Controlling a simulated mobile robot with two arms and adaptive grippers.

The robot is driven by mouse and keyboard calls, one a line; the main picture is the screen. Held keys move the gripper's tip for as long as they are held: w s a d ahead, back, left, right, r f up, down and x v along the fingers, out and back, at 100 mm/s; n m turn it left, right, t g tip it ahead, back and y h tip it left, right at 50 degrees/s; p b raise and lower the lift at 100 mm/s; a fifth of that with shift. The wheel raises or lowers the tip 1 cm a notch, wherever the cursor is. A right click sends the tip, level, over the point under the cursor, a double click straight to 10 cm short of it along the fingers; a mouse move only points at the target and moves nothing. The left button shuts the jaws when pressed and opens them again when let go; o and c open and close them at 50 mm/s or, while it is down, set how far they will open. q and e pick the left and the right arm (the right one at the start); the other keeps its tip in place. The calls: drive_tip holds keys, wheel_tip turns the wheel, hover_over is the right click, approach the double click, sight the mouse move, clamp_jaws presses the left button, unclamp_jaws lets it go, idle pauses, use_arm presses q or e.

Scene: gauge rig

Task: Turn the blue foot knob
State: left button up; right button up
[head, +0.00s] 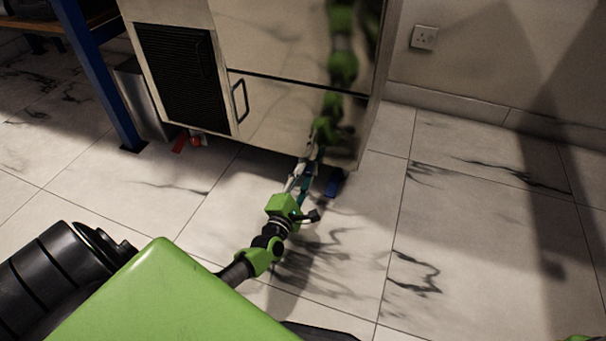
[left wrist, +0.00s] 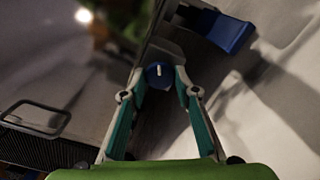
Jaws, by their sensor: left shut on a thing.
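The blue foot knob (left wrist: 158,73) shows in the left wrist view as a round blue face with a short white mark that points nearly upright. It sits low under the cabinet's edge. My left gripper (left wrist: 160,80) is shut on it, one fingertip on each side. In the head view my left gripper (head: 310,168) reaches down to the cabinet's lower right corner, and its fingers hide the knob there. My right gripper is not in view.
A metal cabinet (head: 280,120) with a handled door stands over the knob. A blue plate (head: 336,183) sticks out at its corner, also in the left wrist view (left wrist: 230,34). A red knob (head: 196,141) is under the left corner. The tiled floor at right is clear.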

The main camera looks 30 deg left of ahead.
use_arm(q)
drive_tip(key=shift+m+p, duration=0.45)
drive_tip(key=shift+m, duration=0.85)
drive_tip(key=o, duration=1.1)
